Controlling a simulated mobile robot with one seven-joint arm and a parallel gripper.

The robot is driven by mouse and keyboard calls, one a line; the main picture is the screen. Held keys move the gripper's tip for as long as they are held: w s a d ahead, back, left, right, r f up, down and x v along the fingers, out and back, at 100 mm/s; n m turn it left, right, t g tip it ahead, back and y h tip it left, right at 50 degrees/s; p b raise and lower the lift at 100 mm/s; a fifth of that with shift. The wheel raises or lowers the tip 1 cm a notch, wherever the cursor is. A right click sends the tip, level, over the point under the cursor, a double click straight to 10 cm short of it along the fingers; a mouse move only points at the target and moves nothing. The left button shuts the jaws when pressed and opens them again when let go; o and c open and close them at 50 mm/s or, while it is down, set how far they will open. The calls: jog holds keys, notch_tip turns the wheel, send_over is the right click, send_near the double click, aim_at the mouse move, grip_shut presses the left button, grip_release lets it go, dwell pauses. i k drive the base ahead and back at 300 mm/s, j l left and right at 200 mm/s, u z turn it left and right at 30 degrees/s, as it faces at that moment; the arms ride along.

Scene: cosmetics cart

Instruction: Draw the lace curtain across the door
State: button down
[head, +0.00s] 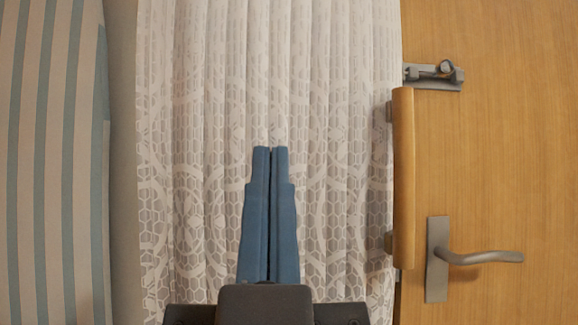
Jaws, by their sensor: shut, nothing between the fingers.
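The white lace curtain (200,110) hangs in vertical folds across the left and middle of the head view. Its right edge runs beside a wooden bar handle (404,180); I cannot tell whether the two are joined. The wooden door (500,160) shows to the right of the curtain, uncovered there. My gripper (270,150) has blue fingers, pressed together with nothing between them. It points up in the picture, in front of the middle of the curtain and left of the bar. I cannot tell whether the fingertips touch the lace.
A metal lever handle (480,257) on a plate sticks out on the door at lower right. A metal latch (435,75) sits near the bar's top end. A blue and beige striped fabric (50,160) fills the left edge, with a narrow strip of wall beside it.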

aim_at(392, 211)
jog(key=l+u, duration=0.95)
jog(key=l, duration=0.15)
jog(key=k+l+u, duration=0.1)
jog(key=l+u, duration=0.4)
jog(key=k+l, duration=0.1)
jog(key=l, duration=0.25)
jog(key=k+l, duration=0.15)
jog(key=l, duration=0.15)
jog(key=k+l+u, duration=0.1)
jog(key=l, duration=0.25)
jog(key=k+l, duration=0.15)
jog(key=l, duration=0.15)
